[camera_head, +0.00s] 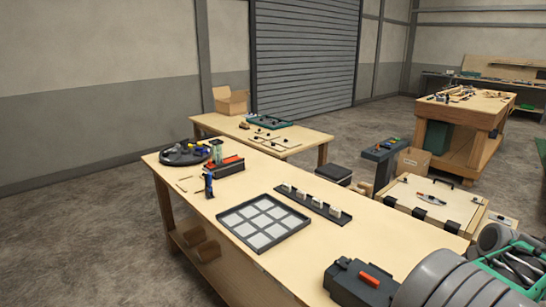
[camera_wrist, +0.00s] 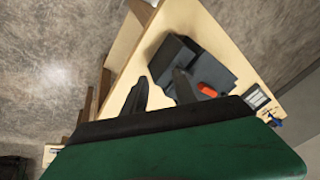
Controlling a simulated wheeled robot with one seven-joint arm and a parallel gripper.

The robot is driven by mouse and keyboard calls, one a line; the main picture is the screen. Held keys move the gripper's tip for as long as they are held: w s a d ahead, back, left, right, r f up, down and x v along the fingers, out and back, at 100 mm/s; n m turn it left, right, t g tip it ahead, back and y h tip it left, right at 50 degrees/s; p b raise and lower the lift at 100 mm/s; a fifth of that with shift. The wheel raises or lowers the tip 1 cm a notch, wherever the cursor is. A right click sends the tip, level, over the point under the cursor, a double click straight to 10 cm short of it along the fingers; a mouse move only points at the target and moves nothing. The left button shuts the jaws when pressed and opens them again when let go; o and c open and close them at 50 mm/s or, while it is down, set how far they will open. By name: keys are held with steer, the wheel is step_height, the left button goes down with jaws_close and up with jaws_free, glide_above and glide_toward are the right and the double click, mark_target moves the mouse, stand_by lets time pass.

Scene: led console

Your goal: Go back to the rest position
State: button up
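My gripper (camera_wrist: 160,76) shows in the wrist view with its two dark fingers apart and nothing between them. Its green and black body fills the bottom of that view. It hangs over the workbench (camera_wrist: 135,75) near a dark box (camera_wrist: 172,55) with an orange part on it. I cannot tell the height above the bench. In the head view the dark box (camera_head: 345,285) stands at the bench's near right end. My grey arm links are beside it at the lower right. The gripper's fingers cannot be made out in the head view.
On the bench (camera_head: 340,240) are a black tray of pale square panels (camera_head: 265,220), a dark strip with white blocks (camera_head: 312,203) and a round dark tray (camera_head: 183,153). A wooden case (camera_head: 432,203) stands behind to the right. Open floor (camera_head: 70,240) lies at left.

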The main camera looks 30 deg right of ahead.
steer(key=a+f+m+g, duration=0.1)
steer(key=a+f+m, duration=0.1)
steer(key=a, duration=0.1)
steer(key=a+f+m+g, duration=0.1)
steer(key=a+f+m, duration=0.1)
steer(key=a, duration=0.2)
steer(key=a+f+m, duration=0.3)
steer(key=shift+s+a+g, duration=0.1)
steer(key=shift+a+g, duration=0.3)
steer(key=w+a+r+n, duration=0.2)
steer(key=w+a+n, duration=0.2)
steer(key=a, duration=0.7)
steer(key=w+a+r+n+t, duration=0.1)
steer(key=w+a+r+n, duration=0.1)
steer(key=w+a+n, duration=0.3)
steer(key=w+a+r+n, duration=0.3)
steer(key=w+a, duration=0.6)
steer(key=a, duration=1)
steer(key=shift+n+t, duration=0.4)
steer(key=shift+n, duration=0.6)
